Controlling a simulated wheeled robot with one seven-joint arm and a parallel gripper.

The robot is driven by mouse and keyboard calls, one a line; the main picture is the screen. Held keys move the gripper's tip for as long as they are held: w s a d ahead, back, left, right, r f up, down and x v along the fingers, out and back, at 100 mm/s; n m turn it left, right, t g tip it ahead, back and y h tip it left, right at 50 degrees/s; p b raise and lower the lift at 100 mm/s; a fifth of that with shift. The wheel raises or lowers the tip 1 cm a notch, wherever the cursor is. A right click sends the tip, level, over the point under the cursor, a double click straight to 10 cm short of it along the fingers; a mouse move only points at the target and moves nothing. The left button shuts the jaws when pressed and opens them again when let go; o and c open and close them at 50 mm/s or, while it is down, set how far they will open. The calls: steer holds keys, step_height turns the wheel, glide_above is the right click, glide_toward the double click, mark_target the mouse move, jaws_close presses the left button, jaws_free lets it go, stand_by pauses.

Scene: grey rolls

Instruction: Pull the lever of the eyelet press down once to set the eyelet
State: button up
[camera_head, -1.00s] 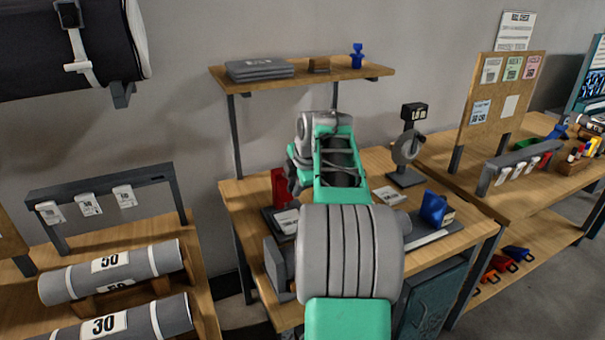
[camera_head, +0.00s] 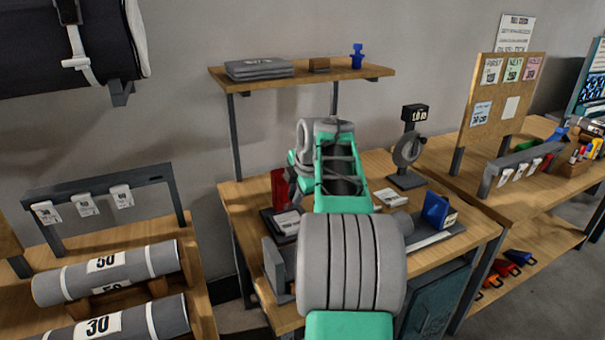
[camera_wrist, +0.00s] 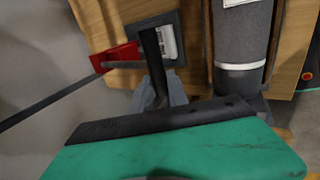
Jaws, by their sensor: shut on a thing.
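The eyelet press shows as a red body (camera_head: 282,190) on a dark base (camera_head: 270,219) at the left of the middle bench, partly hidden by my arm. In the wrist view its red part (camera_wrist: 117,57) is beside the dark base (camera_wrist: 171,22). A black lever (camera_wrist: 153,58) runs down from there to my gripper (camera_wrist: 160,98). The grey fingers are shut on its end. In the head view my gripper (camera_head: 296,190) is small and mostly hidden behind my own arm, just right of the red body.
A grey roll (camera_wrist: 242,38) with a white band lies beside the press. A blue item (camera_head: 435,210) and a gauge stand (camera_head: 407,152) are at the bench's right. A shelf (camera_head: 300,76) hangs above; rolls (camera_head: 105,272) lie on the left rack.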

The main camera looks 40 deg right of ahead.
steer(key=shift+s+f+b, duration=0.1)
steer(key=shift+f+b, duration=0.35)
steer(key=shift+f, duration=0.3)
steer(key=shift+f+b, duration=0.85)
steer(key=shift+f, duration=0.15)
